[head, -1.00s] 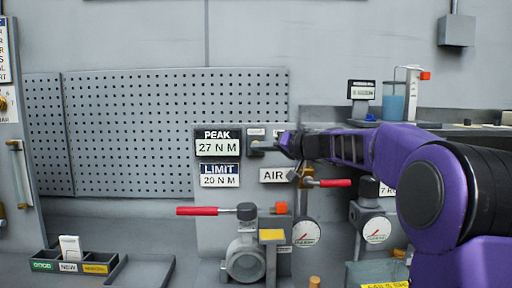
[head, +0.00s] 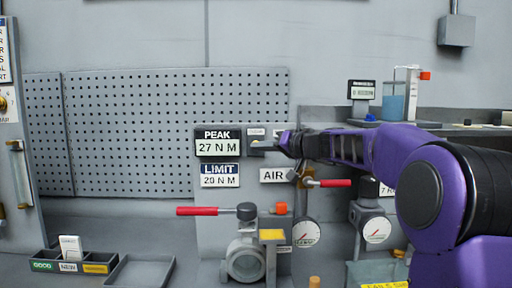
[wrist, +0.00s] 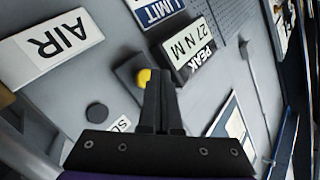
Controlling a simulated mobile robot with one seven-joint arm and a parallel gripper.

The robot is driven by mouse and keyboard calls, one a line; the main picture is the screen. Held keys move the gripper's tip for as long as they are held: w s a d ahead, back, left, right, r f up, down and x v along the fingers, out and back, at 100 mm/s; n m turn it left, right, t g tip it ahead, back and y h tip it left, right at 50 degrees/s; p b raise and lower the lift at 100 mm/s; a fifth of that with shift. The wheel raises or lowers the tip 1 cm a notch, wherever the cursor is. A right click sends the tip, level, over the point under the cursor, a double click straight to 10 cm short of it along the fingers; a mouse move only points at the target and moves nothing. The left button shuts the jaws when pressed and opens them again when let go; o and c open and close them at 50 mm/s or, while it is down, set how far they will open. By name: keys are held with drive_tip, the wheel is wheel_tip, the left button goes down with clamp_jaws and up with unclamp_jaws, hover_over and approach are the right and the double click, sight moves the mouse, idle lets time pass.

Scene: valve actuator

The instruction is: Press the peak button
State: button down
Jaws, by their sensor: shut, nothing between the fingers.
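The PEAK display (head: 217,147) reads 27 N M on the grey panel, and it shows upside down in the wrist view (wrist: 190,58). My gripper (head: 257,148) is at the panel just right of this display, with its fingers shut and empty. In the wrist view my gripper (wrist: 158,75) has its fingertips beside a yellow button (wrist: 143,77) on a dark square base, partly hidden by the fingers. Whether the fingertips touch the button I cannot tell. A dark round button (wrist: 97,115) sits apart, near a small, partly hidden label.
The LIMIT display (head: 220,175) is below PEAK. An AIR sign (head: 274,175) and a red-handled lever (head: 330,183) are just under my gripper. A valve with a red handle (head: 197,211) stands lower down. Gauges (head: 306,233) stand to its right. The pegboard (head: 165,130) is clear.

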drive_tip(key=shift+w, duration=0.4)
drive_tip(key=shift+w, duration=0.55)
idle(0.6)
drive_tip(key=shift+s+f, duration=0.1)
drive_tip(key=shift+s+b, duration=0.9)
drive_tip(key=shift+b, duration=0.15)
drive_tip(key=s, duration=0.5)
